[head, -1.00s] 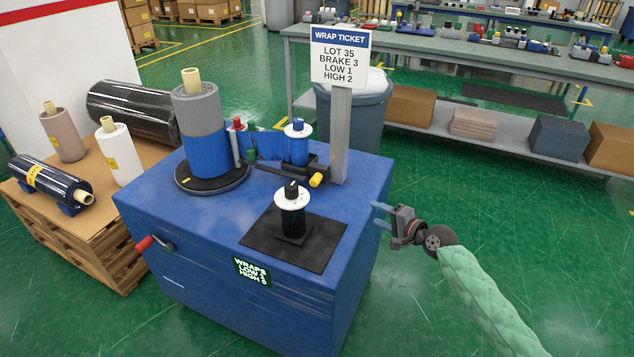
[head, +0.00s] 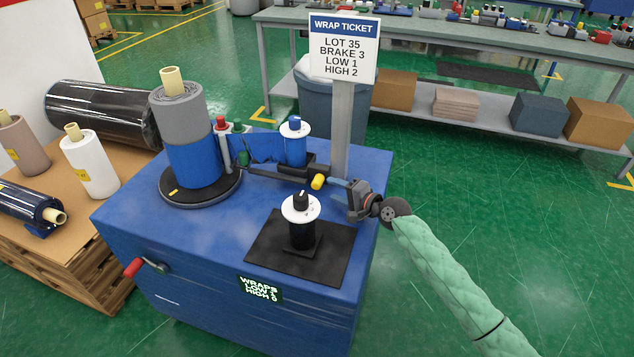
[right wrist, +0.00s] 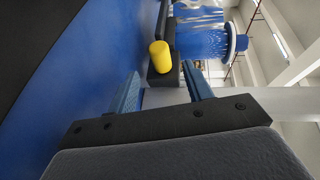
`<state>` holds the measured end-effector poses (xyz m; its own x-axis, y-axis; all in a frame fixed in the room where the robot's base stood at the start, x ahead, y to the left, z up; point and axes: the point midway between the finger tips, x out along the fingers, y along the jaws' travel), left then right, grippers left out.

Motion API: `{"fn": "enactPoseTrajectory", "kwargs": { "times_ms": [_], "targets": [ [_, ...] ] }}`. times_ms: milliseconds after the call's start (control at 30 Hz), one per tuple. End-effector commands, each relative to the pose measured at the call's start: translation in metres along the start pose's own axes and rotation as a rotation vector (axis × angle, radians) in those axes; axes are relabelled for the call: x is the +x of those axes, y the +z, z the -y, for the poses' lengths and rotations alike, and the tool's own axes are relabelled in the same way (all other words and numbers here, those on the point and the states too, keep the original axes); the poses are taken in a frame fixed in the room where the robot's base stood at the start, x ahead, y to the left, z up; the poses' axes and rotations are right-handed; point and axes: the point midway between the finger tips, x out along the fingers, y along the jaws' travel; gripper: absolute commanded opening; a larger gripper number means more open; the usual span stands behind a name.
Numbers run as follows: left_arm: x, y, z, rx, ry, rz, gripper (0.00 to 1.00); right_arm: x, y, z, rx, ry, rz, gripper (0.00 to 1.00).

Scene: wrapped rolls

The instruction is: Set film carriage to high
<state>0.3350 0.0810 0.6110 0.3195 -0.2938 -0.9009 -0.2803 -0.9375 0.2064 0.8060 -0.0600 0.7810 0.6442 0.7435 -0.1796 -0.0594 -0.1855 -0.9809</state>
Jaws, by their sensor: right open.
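The film carriage (head: 290,166) is a dark low block on the blue machine top, bearing a blue film spool (head: 295,150) with a white top disc and blue knob. A yellow knob (head: 318,181) sticks out at its front right; it also shows in the right wrist view (right wrist: 160,56). Blue film runs from the spool toward the grey and blue wrapped roll (head: 190,140). My right gripper (head: 338,188) is open and empty, just right of the yellow knob. In the right wrist view, the knob lies ahead between its fingertips, apart from them. My left gripper is out of view.
The ticket post (head: 343,120) stands close behind my right gripper; its sign reads brake 3, low 1, high 2. A black dial post (head: 301,222) stands on a dark plate in front.

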Motion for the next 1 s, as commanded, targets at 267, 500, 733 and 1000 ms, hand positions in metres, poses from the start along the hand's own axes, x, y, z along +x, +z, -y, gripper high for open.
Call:
{"fn": "enactPoseTrajectory", "kwargs": {
  "times_ms": [267,500,733,1000],
  "targets": [
    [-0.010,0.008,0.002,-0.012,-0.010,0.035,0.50,0.041,0.001,0.002,0.001,-0.002,0.000,0.50],
    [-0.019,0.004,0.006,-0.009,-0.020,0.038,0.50,0.061,0.001,0.001,0.001,0.000,0.000,0.50],
    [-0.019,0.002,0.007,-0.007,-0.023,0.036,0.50,0.064,0.001,0.001,0.001,-0.001,0.000,0.50],
    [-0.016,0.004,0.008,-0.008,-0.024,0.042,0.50,0.063,0.001,0.001,0.001,-0.001,0.000,0.15]
  ]
}}
